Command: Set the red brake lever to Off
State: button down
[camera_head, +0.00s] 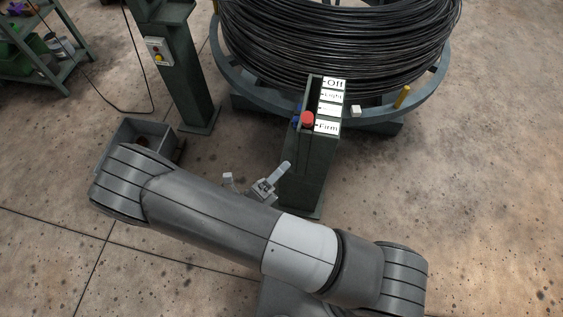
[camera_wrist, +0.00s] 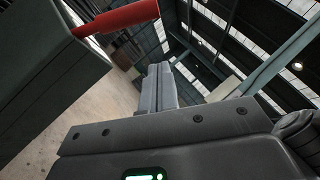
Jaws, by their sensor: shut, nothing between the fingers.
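The red brake lever (camera_head: 307,119) stands out of a slot in a green post (camera_head: 304,185). White labels run down the post's top: Off at the far end, Light, one too small to read, and Firm at the near end. The lever's knob is beside the near part, close to Firm. My gripper (camera_head: 285,167) is low and left of the lever, beside the post, and apart from the lever. In the wrist view the gripper's fingers (camera_wrist: 161,85) are closed together and empty. The red lever (camera_wrist: 118,17) shows at upper left there, sticking out from the dark post.
A large coil of black wire (camera_head: 340,40) sits on a blue-grey round stand behind the post. A yellow peg (camera_head: 403,96) stands on its rim. A green column (camera_head: 181,75) with a button box and a grey bin (camera_head: 140,138) are at left. The floor at right is clear.

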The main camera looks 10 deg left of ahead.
aim_at(308, 125)
jog(key=w+d+r, duration=0.3)
jog(key=w+r, duration=0.2)
jog(key=w, duration=0.3)
jog(key=shift+w+d, duration=0.15)
jog(key=shift+w, duration=0.2)
jog(key=shift+w+r, duration=0.1)
